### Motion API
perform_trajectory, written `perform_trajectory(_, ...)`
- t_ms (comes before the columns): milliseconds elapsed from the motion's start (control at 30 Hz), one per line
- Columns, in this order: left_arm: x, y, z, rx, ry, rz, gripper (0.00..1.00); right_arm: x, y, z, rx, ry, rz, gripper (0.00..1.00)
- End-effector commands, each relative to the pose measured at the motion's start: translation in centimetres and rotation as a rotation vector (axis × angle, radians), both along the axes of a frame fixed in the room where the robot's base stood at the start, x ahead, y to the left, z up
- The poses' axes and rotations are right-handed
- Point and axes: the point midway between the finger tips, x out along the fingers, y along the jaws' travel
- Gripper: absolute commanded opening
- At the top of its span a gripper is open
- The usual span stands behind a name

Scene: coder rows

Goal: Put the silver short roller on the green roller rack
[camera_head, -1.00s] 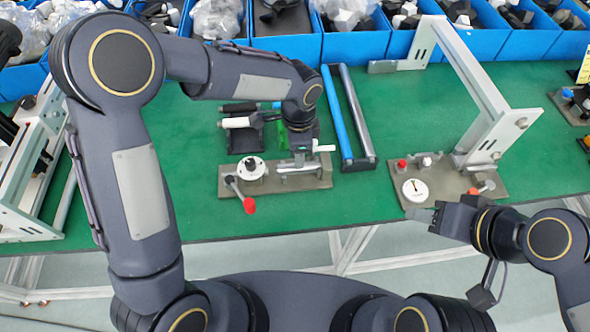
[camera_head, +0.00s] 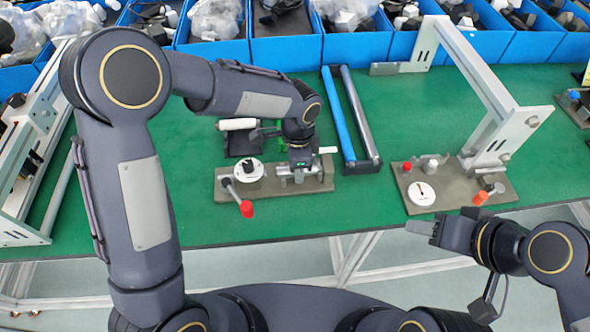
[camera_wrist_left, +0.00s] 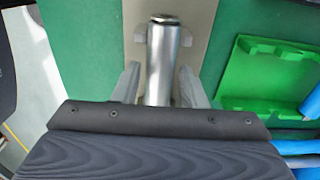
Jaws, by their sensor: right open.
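The silver short roller (camera_wrist_left: 164,62) lies between the fingers of my left gripper (camera_wrist_left: 162,82) in the left wrist view. A narrow gap shows beside the roller, so the fingers look open around it. In the head view the left gripper (camera_head: 299,176) is low over the grey-brown fixture plate (camera_head: 262,186). The green roller rack (camera_wrist_left: 265,78) is to the right of the roller in the wrist view. In the head view it is mostly hidden behind my left arm. My right gripper (camera_head: 420,228) is open and empty near the table's front edge.
A dial with a red-knobbed lever (camera_head: 246,208) is beside my left gripper. A rack with a blue roller (camera_head: 337,112) stands to its right. A white frame fixture (camera_head: 490,115) stands further right. Blue bins (camera_head: 355,45) line the back.

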Motion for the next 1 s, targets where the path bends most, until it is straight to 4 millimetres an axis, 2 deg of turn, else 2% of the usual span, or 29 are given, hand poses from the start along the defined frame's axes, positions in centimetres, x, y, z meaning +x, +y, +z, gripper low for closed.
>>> perform_trajectory(33,0.0,0.0,0.0,0.000,0.000,0.000,0.31,0.0,0.0,0.0,0.000,0.000,0.000,0.45)
perform_trajectory(233,0.0,0.0,0.0,0.000,0.000,0.000,0.05,0.0,0.0,0.0,0.000,0.000,0.000,0.45)
perform_trajectory(300,0.0,0.0,0.0,0.000,0.000,0.000,0.00,0.0,0.0,0.0,0.000,0.000,0.000,0.45)
perform_trajectory(567,0.0,0.0,0.5,-0.001,-0.001,0.000,0.00,0.0,0.0,0.4,0.000,0.000,0.000,0.45)
perform_trajectory(1000,0.0,0.0,3.2,-0.001,-0.001,0.000,0.00,0.0,0.0,2.4,0.000,0.000,0.000,0.45)
